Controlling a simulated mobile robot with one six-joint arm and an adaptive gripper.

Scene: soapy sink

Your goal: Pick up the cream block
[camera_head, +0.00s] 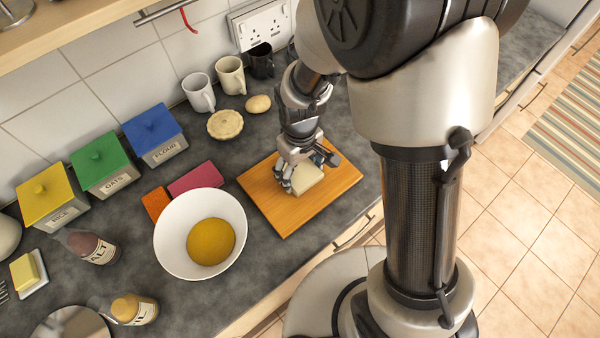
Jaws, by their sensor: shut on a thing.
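The cream block (308,180) is on or just above the wooden board (285,218); I cannot tell whether it touches the board. My gripper (297,181) reaches down over the board and is shut on the cream block. The fingers and the gripper body hide the block's left and back parts.
Left of the board are a white bowl (172,253) with a yellow-brown round thing (211,241), a pink block (195,180) and an orange block (155,203). Mugs (199,93), a pie (225,124) and canisters (102,166) stand behind. The board's front part is clear.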

